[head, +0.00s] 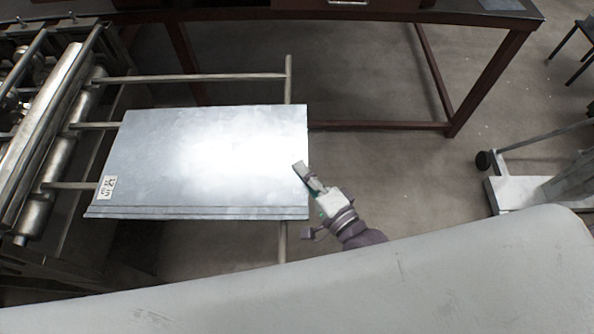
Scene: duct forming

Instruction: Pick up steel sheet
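The steel sheet (190,160) is a flat, shiny grey panel with a folded strip along its near edge and a small label at its lower left. It lies on the support bars beside the roller machine. My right gripper (303,172) is at the sheet's right edge, its fingertips overlapping the edge in the head view. I cannot tell whether its fingers are closed on the sheet. My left gripper is not in view.
The roller machine (55,125) stands at the left, with support bars (200,78) reaching right. A dark red-framed table (428,70) stands behind. A wheeled grey cart (530,190) is at the right. Open floor lies between them.

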